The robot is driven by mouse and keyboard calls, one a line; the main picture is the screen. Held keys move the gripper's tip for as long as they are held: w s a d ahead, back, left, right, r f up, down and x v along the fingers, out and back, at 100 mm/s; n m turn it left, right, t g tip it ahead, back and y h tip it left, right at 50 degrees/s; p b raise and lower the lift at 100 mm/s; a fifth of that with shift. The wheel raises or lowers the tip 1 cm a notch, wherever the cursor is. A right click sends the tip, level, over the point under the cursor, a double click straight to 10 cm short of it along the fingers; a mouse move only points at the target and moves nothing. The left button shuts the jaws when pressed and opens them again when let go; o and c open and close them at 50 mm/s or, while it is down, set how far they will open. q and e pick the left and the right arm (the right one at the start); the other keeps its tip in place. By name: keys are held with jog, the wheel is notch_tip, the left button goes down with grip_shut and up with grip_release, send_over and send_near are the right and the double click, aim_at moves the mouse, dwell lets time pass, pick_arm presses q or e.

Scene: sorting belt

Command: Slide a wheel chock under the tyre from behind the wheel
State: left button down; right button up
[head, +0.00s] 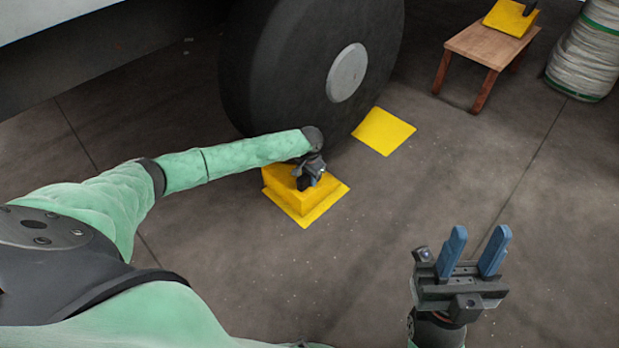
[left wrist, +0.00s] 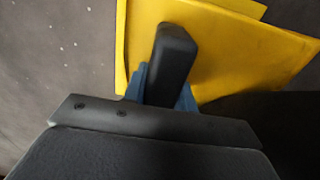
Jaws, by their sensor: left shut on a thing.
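A large black tyre (head: 270,70) with a grey hub (head: 347,72) stands at the top middle of the head view. A yellow wheel chock (head: 278,182) is at the tyre's lower left side, over a flat yellow floor patch (head: 318,212). My left gripper (head: 311,172) is shut on the chock's black handle (left wrist: 172,62); the yellow chock body also shows in the left wrist view (left wrist: 235,50). The arm hides part of the chock, so I cannot tell whether it touches the tyre or the floor. My right gripper (head: 474,252) is open and empty.
A second flat yellow patch (head: 384,131) lies right of the tyre. Another yellow chock (head: 508,18) rests on a wooden stool (head: 492,45) at top right, beside a wrapped roll (head: 588,55). The grey floor between the patches and my right gripper is clear.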

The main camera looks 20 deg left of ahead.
pick_arm(q)
jog(key=shift+f+p, duration=0.15)
jog(key=shift+p, duration=0.25)
jog(key=shift+f, duration=0.15)
dwell(0.4)
jog(key=c, duration=1)
grip_release()
jog(key=shift+c, duration=0.2)
jog(key=shift+s+f, duration=0.1)
